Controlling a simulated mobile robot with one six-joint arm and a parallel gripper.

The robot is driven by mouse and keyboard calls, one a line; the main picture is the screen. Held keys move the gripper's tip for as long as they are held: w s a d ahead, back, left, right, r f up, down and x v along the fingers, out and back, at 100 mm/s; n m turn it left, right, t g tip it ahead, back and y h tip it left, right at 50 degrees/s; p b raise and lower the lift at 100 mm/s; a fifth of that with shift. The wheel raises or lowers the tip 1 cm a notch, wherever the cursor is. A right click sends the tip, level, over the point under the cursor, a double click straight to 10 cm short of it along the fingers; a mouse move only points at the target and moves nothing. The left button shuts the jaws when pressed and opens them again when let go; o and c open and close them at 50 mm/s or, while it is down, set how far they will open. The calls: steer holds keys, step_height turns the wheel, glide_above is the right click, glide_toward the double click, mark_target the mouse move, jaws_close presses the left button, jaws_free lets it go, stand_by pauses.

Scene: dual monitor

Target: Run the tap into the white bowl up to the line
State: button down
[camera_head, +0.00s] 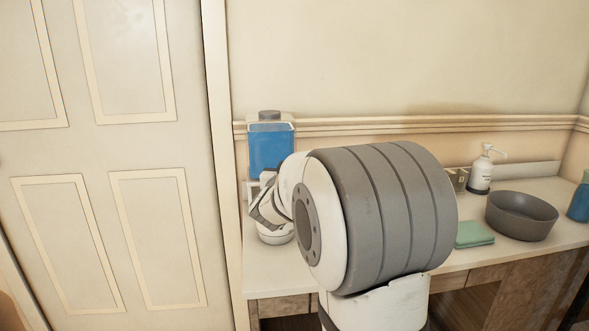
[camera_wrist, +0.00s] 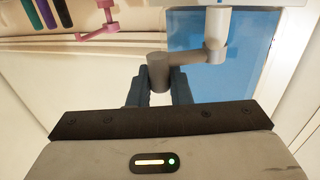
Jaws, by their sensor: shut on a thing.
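A dispenser with a blue tank (camera_head: 270,150) and a grey cap stands at the left end of the counter. In the wrist view, the blue tank (camera_wrist: 205,75) is behind a tap (camera_wrist: 187,58) with a grey arm and a pale upright part. My gripper (camera_wrist: 158,88) is shut on the tap's grey round end. The gripper (camera_head: 268,208) also shows in the head view, in front of the dispenser. The white bowl (camera_head: 276,238) is below it on the counter, partly hidden by my gripper. Its line and any water in it cannot be seen.
On the counter (camera_head: 330,281), a green cloth (camera_head: 473,234), a dark grey basin (camera_head: 522,215), a white pump bottle (camera_head: 480,172) and a blue bottle (camera_head: 579,200) are to the right. A panelled door (camera_head: 100,200) is at left. My arm hides the counter's middle.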

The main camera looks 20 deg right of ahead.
steer(key=c, duration=1.4)
jaws_free()
steer(key=shift+p+v, duration=0.8)
steer(key=shift+v, duration=3.1)
